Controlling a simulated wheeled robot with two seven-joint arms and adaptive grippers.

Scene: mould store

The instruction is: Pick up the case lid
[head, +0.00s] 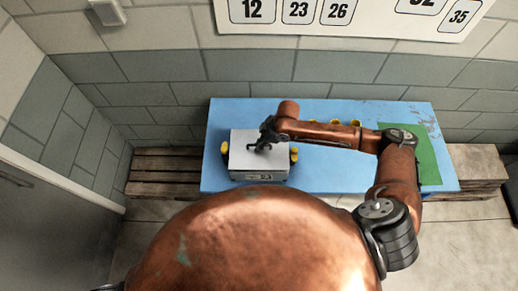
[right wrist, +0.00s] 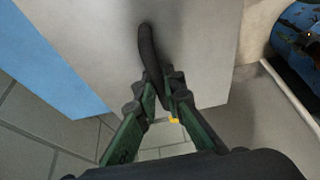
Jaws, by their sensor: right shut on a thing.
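The case lid (head: 243,158) is a flat pale grey panel on top of a grey case (head: 240,176), at the left of the blue table. My right gripper (head: 265,147) is over the lid. In the right wrist view, the lid (right wrist: 95,30) fills much of the picture, with a dark bar handle (right wrist: 147,45) standing on it. The green fingers of my right gripper (right wrist: 163,85) are shut on this handle. I cannot tell whether the lid rests on the case or is clear of it. My left gripper is not in view.
The blue table (head: 335,178) has free room right of the case. Yellow round pieces stand beside the case, left (head: 224,148) and right (head: 294,155). Several more yellow pieces (head: 313,117) stand behind my arm. A green mat (head: 428,165) lies at the right. A tiled wall (head: 240,68) is behind.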

